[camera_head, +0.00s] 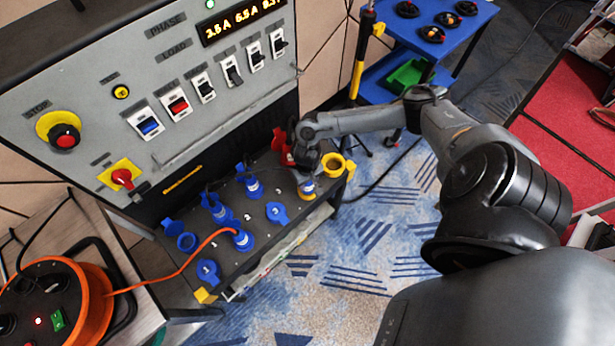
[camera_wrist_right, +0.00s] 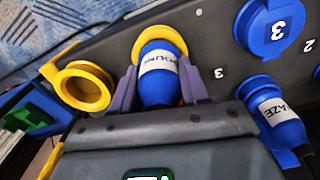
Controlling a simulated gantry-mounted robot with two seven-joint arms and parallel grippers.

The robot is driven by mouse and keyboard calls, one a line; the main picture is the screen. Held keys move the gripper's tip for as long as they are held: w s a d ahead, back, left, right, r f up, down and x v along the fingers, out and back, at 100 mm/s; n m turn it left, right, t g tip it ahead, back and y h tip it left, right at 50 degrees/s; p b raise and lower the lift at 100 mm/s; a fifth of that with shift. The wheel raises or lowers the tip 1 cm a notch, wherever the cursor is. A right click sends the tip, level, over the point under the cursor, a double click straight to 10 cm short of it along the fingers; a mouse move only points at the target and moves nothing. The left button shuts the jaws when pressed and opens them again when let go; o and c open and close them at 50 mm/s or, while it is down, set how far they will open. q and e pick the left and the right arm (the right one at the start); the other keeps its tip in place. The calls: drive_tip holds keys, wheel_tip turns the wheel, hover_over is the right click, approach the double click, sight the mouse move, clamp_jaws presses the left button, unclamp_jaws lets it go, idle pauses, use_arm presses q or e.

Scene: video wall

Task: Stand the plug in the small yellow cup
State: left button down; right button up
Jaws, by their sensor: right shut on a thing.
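The held plug is blue with a white lettered label (camera_wrist_right: 158,72); it also shows in the head view (camera_head: 308,187). My right gripper (camera_wrist_right: 157,88) is shut on it, one finger on each side. In the head view, this gripper (camera_head: 307,180) is over the right end of the dark socket shelf. A yellow ring (camera_wrist_right: 158,38) surrounds the plug's far end; how deep the plug sits there is hidden. An open yellow cup (camera_wrist_right: 83,88) stands beside it, empty, and shows in the head view (camera_head: 333,164). My left gripper is out of view.
Other blue plugs (camera_head: 253,187) and blue lids (camera_head: 277,212) crowd the shelf to the left. An orange cable runs from the reel (camera_head: 90,300) to one plug (camera_head: 243,240). A red part (camera_head: 281,146) is behind the gripper. The switch panel (camera_head: 190,90) rises behind.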

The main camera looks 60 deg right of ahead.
drive_tip(key=o, duration=1.2)
drive_tip(key=shift+o, duration=0.2)
drive_tip(key=shift+o, duration=0.4)
drive_tip(key=o, duration=0.3)
drive_tip(key=shift+r, duration=0.1)
